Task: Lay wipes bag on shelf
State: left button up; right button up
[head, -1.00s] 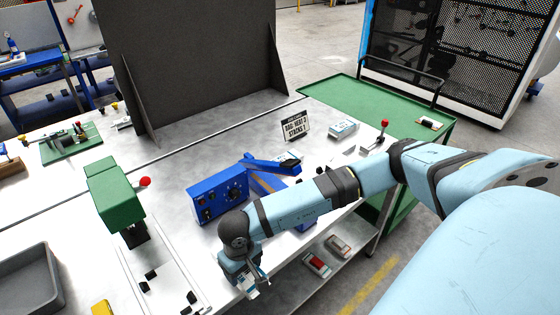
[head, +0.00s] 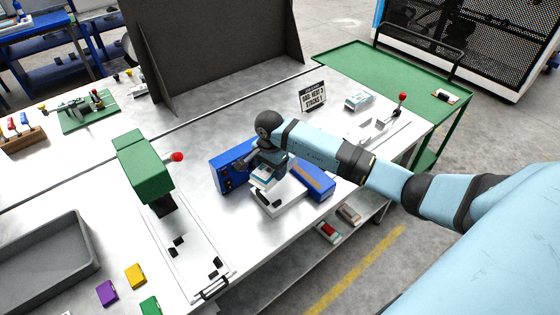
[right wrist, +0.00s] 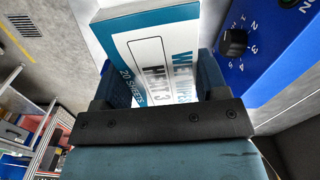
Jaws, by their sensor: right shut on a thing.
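The wipes bag (head: 262,178), white and teal with printed lettering, is held in my right gripper (head: 265,168). In the head view the bag is small and partly covered by my gripper, over or close to the white part of a blue and white device (head: 278,202). I cannot tell whether they touch. The lower shelf (head: 285,262) runs under the bench front. My left gripper is out of view.
A blue control box (head: 228,172) is close beside my right gripper; its knob (right wrist: 233,41) shows in the wrist view. Two small packages, one red and white (head: 328,231), lie on the shelf. A green press (head: 146,170) stands left. A sign (head: 312,97) stands behind.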

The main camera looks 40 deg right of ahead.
aim_at(280, 188)
jog(key=shift+s+d+f+m, duration=0.1)
jog(key=shift+d+f+m, duration=0.05)
jog(key=shift+d+m, duration=0.45)
jog(key=shift+d+f+m, duration=0.15)
jog(key=shift+d+m, duration=0.35)
jog(key=shift+d, duration=0.1)
jog(key=shift+d+f+m, duration=0.2)
jog(key=shift+d+m, duration=0.1)
jog(key=shift+d, duration=0.1)
jog(key=shift+f, duration=0.95)
jog(key=shift+f+p, duration=0.35)
jog(key=shift+f, duration=0.85)
jog(key=shift+f+b, duration=0.6)
jog(key=shift+f, duration=0.05)
jog(key=shift+f+b, duration=0.3)
jog(key=shift+f, duration=0.25)
jog(key=shift+f+b, duration=0.35)
jog(key=shift+b, duration=0.1)
